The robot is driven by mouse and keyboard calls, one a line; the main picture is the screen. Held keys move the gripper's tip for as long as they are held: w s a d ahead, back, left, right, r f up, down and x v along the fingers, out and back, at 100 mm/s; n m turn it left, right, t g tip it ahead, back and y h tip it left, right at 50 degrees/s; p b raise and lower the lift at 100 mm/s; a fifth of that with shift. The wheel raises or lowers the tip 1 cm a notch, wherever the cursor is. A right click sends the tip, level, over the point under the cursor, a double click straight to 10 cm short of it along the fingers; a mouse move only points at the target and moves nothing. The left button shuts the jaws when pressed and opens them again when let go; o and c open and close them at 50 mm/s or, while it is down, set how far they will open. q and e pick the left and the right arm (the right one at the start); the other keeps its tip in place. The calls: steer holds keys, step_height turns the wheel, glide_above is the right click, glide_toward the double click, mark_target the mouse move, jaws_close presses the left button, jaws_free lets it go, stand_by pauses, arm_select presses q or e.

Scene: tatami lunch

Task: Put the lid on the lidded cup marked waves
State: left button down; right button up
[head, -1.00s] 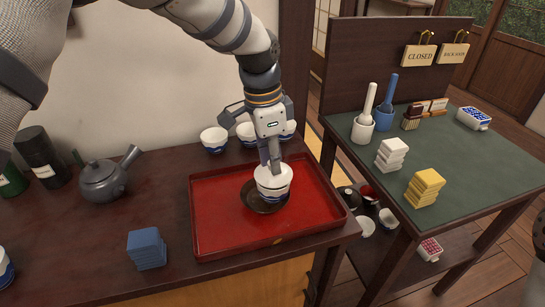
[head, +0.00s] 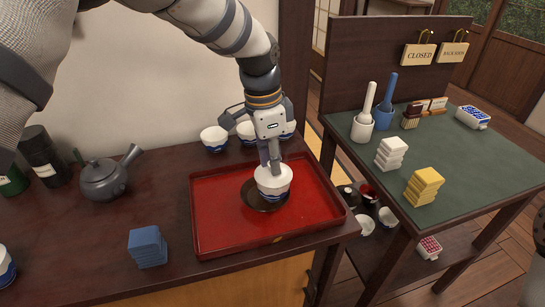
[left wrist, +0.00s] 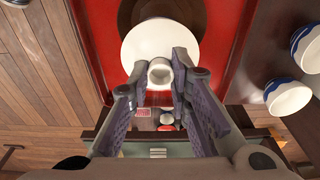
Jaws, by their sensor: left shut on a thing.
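My left gripper (head: 270,166) points down over the red tray and is shut on the knob of a white lid (head: 273,175). In the left wrist view the fingers (left wrist: 162,82) are on both sides of the round knob, and the lid (left wrist: 148,45) shows as a white disc. Below the lid is a white cup with blue near its base (head: 274,193), upright on a dark saucer (head: 252,199). The lid sits at the cup's rim; I cannot tell whether it is fully seated. The cup's marking is mostly hidden. My right gripper is not in view.
The red tray (head: 215,225) has free room around the saucer. Several blue-and-white cups (head: 214,139) stand behind it. A grey teapot (head: 104,179) and blue stacked blocks (head: 147,248) are to the left. A green-topped table (head: 455,150) stands to the right.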

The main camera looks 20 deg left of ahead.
arm_select(q)
steer(key=shift+f, duration=0.15)
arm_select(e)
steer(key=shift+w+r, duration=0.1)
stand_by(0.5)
arm_select(q)
steer(key=c, duration=1)
jaws_free()
steer(key=shift+r+p, duration=0.6)
steer(key=shift+r, duration=2.4)
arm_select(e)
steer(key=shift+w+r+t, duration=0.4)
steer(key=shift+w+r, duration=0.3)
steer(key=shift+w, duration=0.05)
arm_select(q)
jaws_close()
steer(key=shift+w, duration=0.1)
